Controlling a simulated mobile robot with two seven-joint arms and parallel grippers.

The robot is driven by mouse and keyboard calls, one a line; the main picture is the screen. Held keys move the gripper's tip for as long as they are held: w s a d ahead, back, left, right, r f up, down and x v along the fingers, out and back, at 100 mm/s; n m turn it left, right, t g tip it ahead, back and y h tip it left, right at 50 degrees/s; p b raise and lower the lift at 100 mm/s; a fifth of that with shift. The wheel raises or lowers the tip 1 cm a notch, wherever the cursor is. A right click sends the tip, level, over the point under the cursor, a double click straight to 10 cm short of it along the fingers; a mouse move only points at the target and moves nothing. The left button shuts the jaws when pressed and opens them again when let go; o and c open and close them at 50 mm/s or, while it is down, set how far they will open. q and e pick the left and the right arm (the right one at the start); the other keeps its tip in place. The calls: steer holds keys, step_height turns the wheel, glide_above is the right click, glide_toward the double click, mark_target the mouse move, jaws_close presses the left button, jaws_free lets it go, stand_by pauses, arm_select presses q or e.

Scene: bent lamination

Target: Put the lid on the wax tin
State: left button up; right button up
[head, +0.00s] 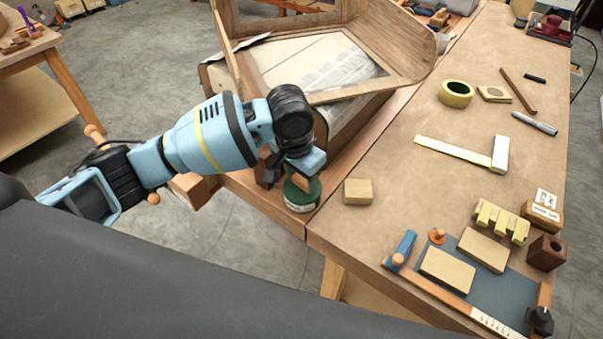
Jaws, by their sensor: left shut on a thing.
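The green wax tin (302,205) stands upright on the bench near its front edge, left of the seam between the bench tops. A pale band runs round its side. My left gripper (303,182) points down right over the tin and is shut on the lid, which is mostly hidden by the fingers. I cannot tell whether the lid is seated on the tin or just above it. My right gripper is not in view.
A small wooden block (358,191) lies just right of the tin. A large curved wooden form (400,50) stands behind. A yellow tape roll (456,94), a square (498,153) and a grey mat (500,285) with blocks lie to the right.

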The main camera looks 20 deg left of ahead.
arm_select(q)
steer(key=shift+f, duration=0.15)
stand_by(0.5)
steer(key=o, duration=1.4)
steer(key=shift+r, duration=4.05)
